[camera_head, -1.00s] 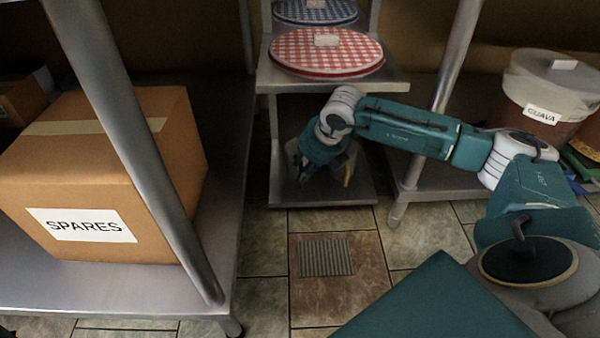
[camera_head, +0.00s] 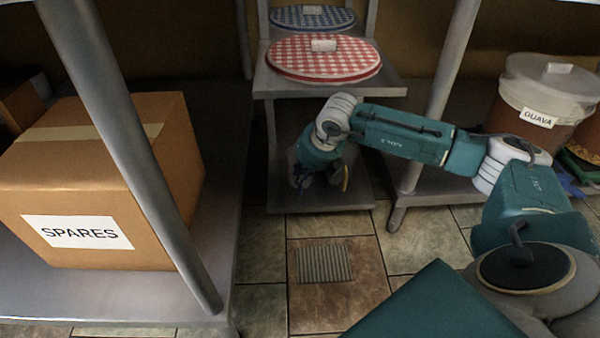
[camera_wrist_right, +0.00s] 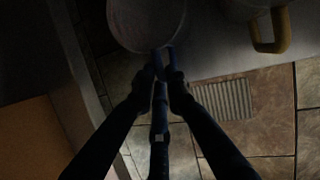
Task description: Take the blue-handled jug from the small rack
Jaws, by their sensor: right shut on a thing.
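The small rack (camera_head: 390,83) stands at the centre back, with a low lower shelf (camera_head: 320,200). My right gripper (camera_head: 318,178) reaches down between its upper and lower shelves. In the right wrist view, my right gripper (camera_wrist_right: 164,88) is shut on the dark blue handle (camera_wrist_right: 171,60) of the blue-handled jug (camera_wrist_right: 147,22), whose round, pale body lies just beyond the fingertips. A second jug with a yellow handle (camera_wrist_right: 271,32) stands to its right; this handle also shows in the head view (camera_head: 345,178). My arm hides most of both jugs there. My left gripper is not visible.
Red-checked (camera_head: 324,60) and blue-checked (camera_head: 312,17) round lids lie on the rack's upper levels. A SPARES box (camera_head: 95,190) is on the left shelf. A GUAVA bucket (camera_head: 548,92) stands at right. Metal posts flank the rack. The tiled floor in front, with a drain grate (camera_head: 325,263), is clear.

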